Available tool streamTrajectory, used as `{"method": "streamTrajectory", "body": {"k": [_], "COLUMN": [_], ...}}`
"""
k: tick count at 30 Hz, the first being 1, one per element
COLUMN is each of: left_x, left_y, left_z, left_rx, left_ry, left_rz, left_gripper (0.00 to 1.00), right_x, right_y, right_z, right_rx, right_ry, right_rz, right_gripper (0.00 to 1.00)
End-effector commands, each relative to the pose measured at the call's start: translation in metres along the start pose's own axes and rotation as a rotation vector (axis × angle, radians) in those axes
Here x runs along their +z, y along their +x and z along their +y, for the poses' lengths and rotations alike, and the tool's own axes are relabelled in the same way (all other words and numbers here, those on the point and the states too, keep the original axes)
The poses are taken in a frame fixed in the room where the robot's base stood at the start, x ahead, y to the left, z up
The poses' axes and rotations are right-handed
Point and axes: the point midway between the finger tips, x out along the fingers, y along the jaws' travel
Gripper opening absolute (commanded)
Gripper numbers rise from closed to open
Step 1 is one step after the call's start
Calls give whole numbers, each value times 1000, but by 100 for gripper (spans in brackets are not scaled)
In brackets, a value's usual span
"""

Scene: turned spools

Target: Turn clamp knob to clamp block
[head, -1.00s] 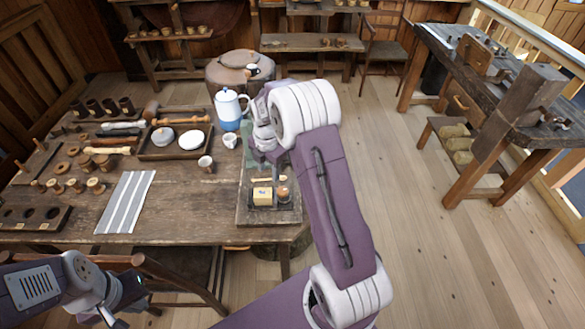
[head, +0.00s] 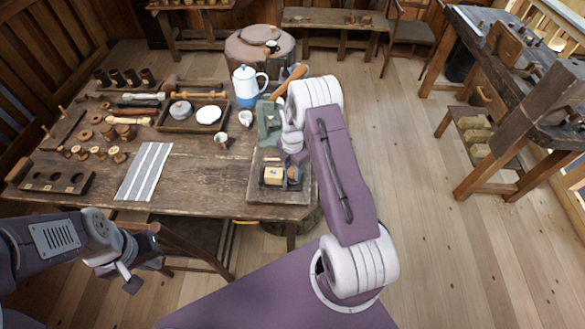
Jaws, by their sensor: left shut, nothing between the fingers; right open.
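A small yellow block (head: 273,176) with a pale label sits in a dark clamp on a wooden board (head: 262,197) at the table's right front. A round brown part, perhaps the clamp knob (head: 293,174), shows just right of the block, partly covered. My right gripper (head: 292,162) is above and beside the clamp, pointing down; its fingers are mostly hidden by my wrist and small in view. It is open; whether it touches the knob I cannot tell. My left gripper (head: 132,284) is shut and empty, in front of the table's near edge, far from the clamp.
A blue-and-white pot (head: 246,88) and white cups stand behind the clamp board. A green device (head: 268,122) with a wooden handle (head: 290,81) is beside my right wrist. A striped cloth (head: 145,171) lies left; spools and a tray (head: 190,116) fill the back left.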

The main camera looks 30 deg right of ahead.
Motion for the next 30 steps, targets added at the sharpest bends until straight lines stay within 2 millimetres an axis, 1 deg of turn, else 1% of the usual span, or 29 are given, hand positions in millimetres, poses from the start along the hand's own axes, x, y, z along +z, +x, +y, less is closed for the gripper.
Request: {"method": "streamTrajectory", "body": {"k": [3,8,9,11,12,13,14,23,30], "left_x": [0,0,0,0,0,0,0,0,1], "left_y": [-1,0,0,0,0,0,0,1,5], "left_z": [0,0,0,0,0,0,0,0,0], "left_rx": [0,0,0,0,0,0,0,0,0], "left_ry": [0,0,0,0,0,0,0,0,0], "left_rz": [0,0,0,0,0,0,0,0,0], "left_gripper": [0,0,0,0,0,0,0,0,0], "right_x": [0,0,0,0,0,0,0,0,0], "right_y": [4,4,4,4,4,4,4,4,5], "right_z": [0,0,0,0,0,0,0,0,0], "right_rx": [0,0,0,0,0,0,0,0,1], "right_ry": [0,0,0,0,0,0,0,42,193], "right_rz": [0,0,0,0,0,0,0,1,1], "right_gripper": [46,46,40,24,13,4,0,0,0]}}
